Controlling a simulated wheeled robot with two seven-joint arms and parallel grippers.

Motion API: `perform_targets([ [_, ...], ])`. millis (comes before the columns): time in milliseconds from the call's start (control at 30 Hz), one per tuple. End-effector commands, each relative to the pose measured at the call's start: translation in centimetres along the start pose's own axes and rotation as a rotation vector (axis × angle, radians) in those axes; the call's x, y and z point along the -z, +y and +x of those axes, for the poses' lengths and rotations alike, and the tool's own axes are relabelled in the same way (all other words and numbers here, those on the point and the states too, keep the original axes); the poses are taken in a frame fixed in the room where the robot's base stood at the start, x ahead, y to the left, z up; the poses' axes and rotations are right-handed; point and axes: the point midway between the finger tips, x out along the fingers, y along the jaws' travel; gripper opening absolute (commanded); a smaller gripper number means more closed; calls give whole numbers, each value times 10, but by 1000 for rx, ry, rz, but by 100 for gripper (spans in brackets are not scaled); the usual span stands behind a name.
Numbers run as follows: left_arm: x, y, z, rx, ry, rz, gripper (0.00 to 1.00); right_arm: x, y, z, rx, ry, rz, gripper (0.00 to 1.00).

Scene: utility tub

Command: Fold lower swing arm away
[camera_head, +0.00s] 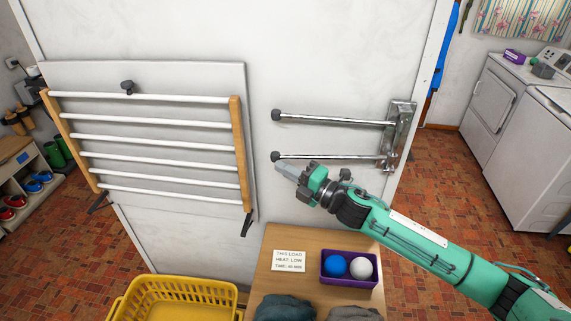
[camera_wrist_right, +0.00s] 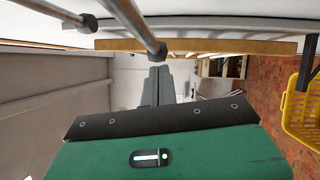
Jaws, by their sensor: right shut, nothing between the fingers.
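Two chrome swing arms with black end knobs reach left from a metal wall bracket (camera_head: 401,135) in the head view. The upper swing arm (camera_head: 335,119) sits above the lower swing arm (camera_head: 335,156), roughly parallel to it. My right gripper (camera_head: 283,168) is shut and empty, its fingertips just below the lower arm's knob; I cannot tell whether they touch. In the right wrist view, the lower arm (camera_wrist_right: 136,25) ends in a dark knob close to the shut fingers (camera_wrist_right: 160,82), and the other arm (camera_wrist_right: 60,12) shows to its left. My left gripper is not in view.
A wooden drying rack (camera_head: 155,140) hangs on the wall to the left. Below stands a small wooden table (camera_head: 262,285) with a card, a purple box (camera_head: 349,283) of two balls and folded cloths. A yellow basket (camera_head: 180,300) is at the lower left. White machines stand right.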

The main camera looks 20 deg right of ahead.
Motion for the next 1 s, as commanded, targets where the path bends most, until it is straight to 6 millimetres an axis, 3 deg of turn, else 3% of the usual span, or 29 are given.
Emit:
perform_targets([
  [367,-3,-4,0,4,-4,0,36,-2,-1,1,0,-2,0,0],
  [700,-4,-4,5,5,-4,-1,36,-34,-8,26,19,-147,-19,0],
  [1000,-4,-4,5,4,-5,-1,36,-38,-7,27,20,-160,-24,0],
])
